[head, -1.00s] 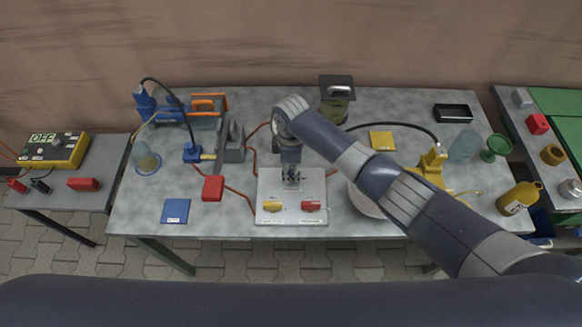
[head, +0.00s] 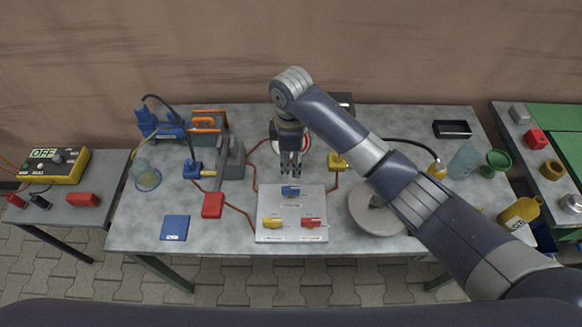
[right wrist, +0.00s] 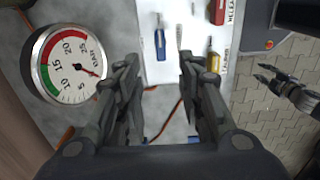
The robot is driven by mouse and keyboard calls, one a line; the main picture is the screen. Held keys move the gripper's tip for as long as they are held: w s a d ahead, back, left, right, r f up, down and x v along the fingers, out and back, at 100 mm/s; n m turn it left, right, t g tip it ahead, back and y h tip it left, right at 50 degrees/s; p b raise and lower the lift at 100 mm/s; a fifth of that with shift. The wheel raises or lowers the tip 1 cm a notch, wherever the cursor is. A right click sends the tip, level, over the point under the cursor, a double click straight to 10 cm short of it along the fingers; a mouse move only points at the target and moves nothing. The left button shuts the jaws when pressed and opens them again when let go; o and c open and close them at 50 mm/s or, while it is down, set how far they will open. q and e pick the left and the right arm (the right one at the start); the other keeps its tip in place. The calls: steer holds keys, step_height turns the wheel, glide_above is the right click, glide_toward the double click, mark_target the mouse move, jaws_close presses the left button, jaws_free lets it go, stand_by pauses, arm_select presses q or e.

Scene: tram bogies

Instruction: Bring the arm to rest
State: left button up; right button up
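My right gripper (head: 291,172) hangs fingers down over the table, just behind the light board (head: 290,206). In the right wrist view its two fingers (right wrist: 160,80) stand apart with nothing between them. A small blue-handled piece (head: 291,190) lies on the board in front of the fingertips, clear of them; it also shows in the right wrist view (right wrist: 160,44). A yellow-handled piece (head: 272,222) and a red-handled piece (head: 311,222) lie nearer the front. Another dark gripper, apparently my left (right wrist: 277,80), shows in the right wrist view; its opening is unclear.
A round gauge (right wrist: 73,64) stands behind my right gripper. A grey disc (head: 376,212) lies under my right arm. A grey vice-like block with a red end (head: 213,205) and a blue pad (head: 174,228) are to the left. Bottles and a green cup (head: 495,163) stand right.

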stand_by(0.6)
steer(key=s+d+f+m+t+y, duration=0.1)
steer(key=s+f+m+y, duration=0.15)
steer(key=s, duration=0.35)
steer(key=s+d+f+m+y, duration=0.1)
steer(key=s+f+m, duration=0.3)
steer(key=s, duration=0.2)
steer(key=s+d+r+m+t+h, duration=0.25)
steer(key=s+d+m, duration=0.65)
steer(key=s+d, duration=0.75)
step_height(320, 180, down, 28)
steer(key=d+g+b, duration=0.1)
steer(key=d+b, duration=0.1)
steer(key=s+d+f+g+h+b, duration=0.1)
steer(key=s+d+f+b, duration=0.1)
steer(key=s+f, duration=1.4)
step_height(320, 180, down, 3)
steer(key=shift+s+d+f, duration=0.1)
steer(key=shift+s+d, duration=0.25)
steer(key=shift+d, duration=0.1)
